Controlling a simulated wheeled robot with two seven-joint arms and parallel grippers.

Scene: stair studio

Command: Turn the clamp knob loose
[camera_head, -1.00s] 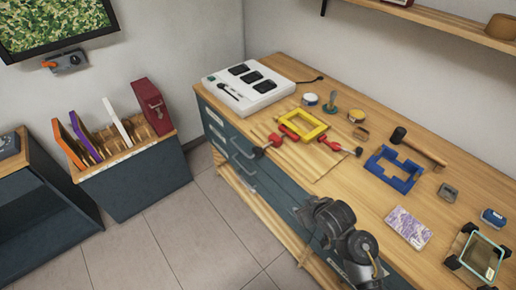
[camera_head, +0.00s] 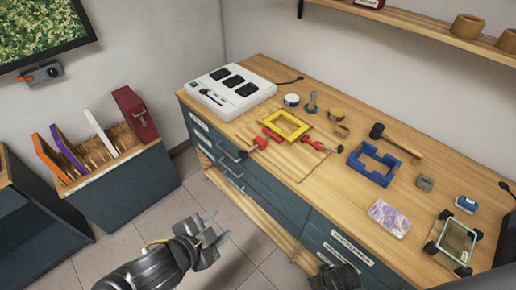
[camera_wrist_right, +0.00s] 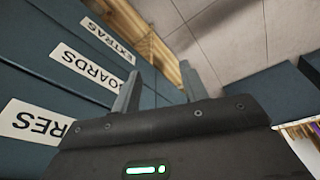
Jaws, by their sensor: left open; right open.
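A yellow frame (camera_head: 285,126) lies on a wooden board on the workbench. A red clamp (camera_head: 270,139) sits at its left front, with a black knob (camera_head: 248,156) near the bench's front edge. A second red clamp (camera_head: 313,145) sits at its right, with a small dark knob (camera_head: 340,149). My left gripper (camera_head: 219,227) is open and empty over the floor, in front of the drawers and apart from the clamps. My right gripper (camera_wrist_right: 158,88) is open and empty beside the labelled drawer fronts; its fingers are not clear in the head view.
The workbench (camera_head: 300,190) also holds a white charger-like box (camera_head: 229,91), a blue bracket (camera_head: 372,164), a mallet (camera_head: 395,139), a purple card (camera_head: 390,218) and a glass-topped frame (camera_head: 456,241). A rack with panels (camera_head: 98,160) stands left. Floor between is clear.

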